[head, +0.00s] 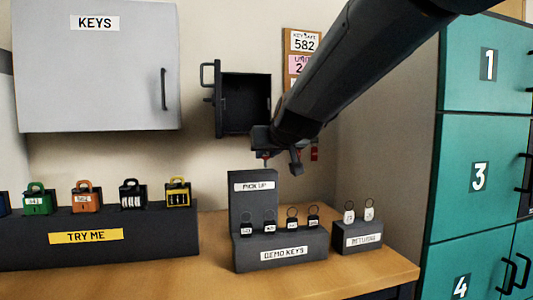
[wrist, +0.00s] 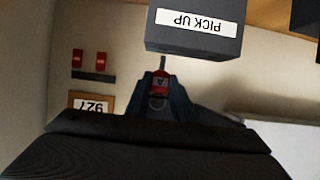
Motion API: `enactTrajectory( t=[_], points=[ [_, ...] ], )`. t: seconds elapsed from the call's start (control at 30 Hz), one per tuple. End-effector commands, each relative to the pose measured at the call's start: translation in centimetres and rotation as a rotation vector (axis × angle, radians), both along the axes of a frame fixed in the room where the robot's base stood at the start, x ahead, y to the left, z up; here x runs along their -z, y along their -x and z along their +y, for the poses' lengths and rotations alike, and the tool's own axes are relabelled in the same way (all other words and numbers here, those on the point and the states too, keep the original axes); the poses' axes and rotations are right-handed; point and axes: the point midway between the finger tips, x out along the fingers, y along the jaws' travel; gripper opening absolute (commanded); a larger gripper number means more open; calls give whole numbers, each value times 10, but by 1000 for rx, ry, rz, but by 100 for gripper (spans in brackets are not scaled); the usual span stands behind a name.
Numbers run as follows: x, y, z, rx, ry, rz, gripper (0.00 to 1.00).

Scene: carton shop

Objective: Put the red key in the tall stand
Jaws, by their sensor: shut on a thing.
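A red key (wrist: 160,82) with a small white mark and a ring is between the fingers of my gripper (wrist: 161,76) in the wrist view. My gripper (head: 280,161) is shut on it, above the counter and slightly right of the tall stand in the head view. Only a little red shows at the fingers there. The tall stand (head: 254,212) is a dark grey block labelled PICK UP, standing behind the demo keys block. It also shows in the wrist view (wrist: 190,41), apart from the key. Its top opening is not visible.
A DEMO KEYS block (head: 285,262) with several black keys stands in front. A RETURNS block (head: 358,242) with two white-tagged keys is at right. An open dark safe (head: 246,105) is behind my gripper. A TRY ME block (head: 145,240) with padlocks is at left; teal lockers (head: 480,75) are at right.

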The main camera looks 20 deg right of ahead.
Motion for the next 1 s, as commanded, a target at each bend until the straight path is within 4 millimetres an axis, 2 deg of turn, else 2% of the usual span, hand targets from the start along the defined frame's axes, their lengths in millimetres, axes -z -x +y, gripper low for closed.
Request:
enactTrajectory(
  t=[1.0],
  points=[
    [8,0,0,0,0,0,9]
  ],
)
